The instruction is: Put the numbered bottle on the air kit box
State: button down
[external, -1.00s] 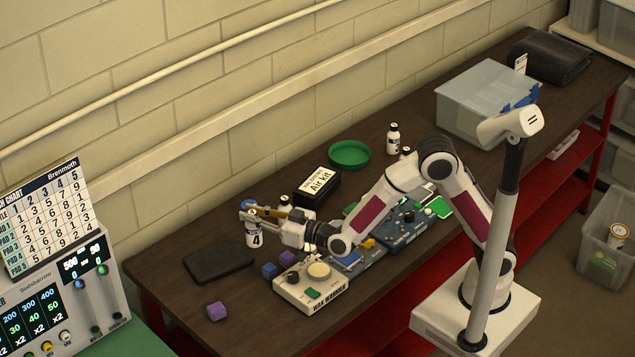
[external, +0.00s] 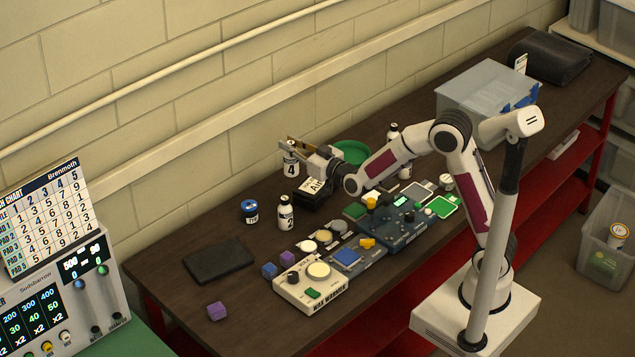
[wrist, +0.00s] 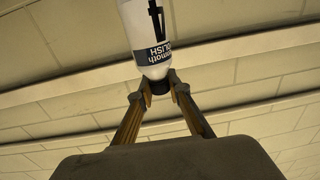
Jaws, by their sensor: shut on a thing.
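The white bottle numbered 4 (external: 290,165) is upright in my gripper (external: 290,145). My gripper is shut on its dark cap, which shows between the fingertips in the wrist view (wrist: 160,86); the white body (wrist: 148,35) with a blue label reading "POLISH" extends away from them. The black air kit box (external: 309,201) with its white label lies just below and to the right of the bottle in the external view. My gripper hides part of the box. I cannot tell whether the bottle touches it.
A bottle numbered 2 (external: 286,213) and a blue-topped round container (external: 249,208) stand left of the box. A green bowl (external: 352,152) is behind my wrist. Pedal-like devices (external: 311,286) crowd the front. A dark flat pad (external: 218,262) lies at left.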

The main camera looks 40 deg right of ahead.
jog(key=w+d, duration=0.1)
jog(key=d, duration=1.1)
jog(key=shift+d+h, duration=0.15)
jog(key=shift+h, duration=0.15)
jog(key=shift+w+r, duration=0.1)
notch_tip(320, 180, down, 6)
jog(key=shift+f, duration=0.2)
dwell(0.3)
jog(key=shift+f, duration=1.85)
jog(key=shift+f, duration=0.1)
